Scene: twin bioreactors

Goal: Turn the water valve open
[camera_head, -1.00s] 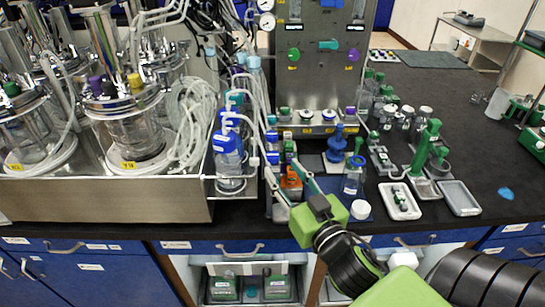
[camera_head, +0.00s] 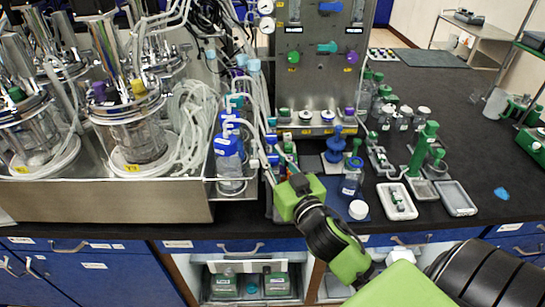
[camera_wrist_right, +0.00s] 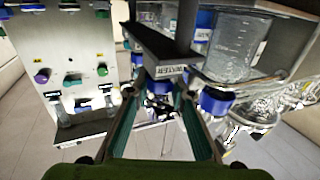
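A steel panel (camera_head: 318,85) behind the bench's front edge carries several valve handles. A blue handle (camera_head: 331,7) is at the top, a teal one (camera_head: 327,47) in the middle, and a green knob (camera_head: 292,57) and a purple knob (camera_head: 351,57) at the sides. I cannot read which is the water valve. My right gripper (camera_head: 279,163) is in front of and below the panel, apart from these handles. In the right wrist view its fingers (camera_wrist_right: 160,95) are open, with blue-capped items beyond them and no visible grip. My left gripper is not in view.
A metal tray (camera_head: 105,200) with glass vessels and tubing stands left. Blue-capped bottles (camera_head: 229,165) are close to my right gripper. The black bench at far right is mostly clear.

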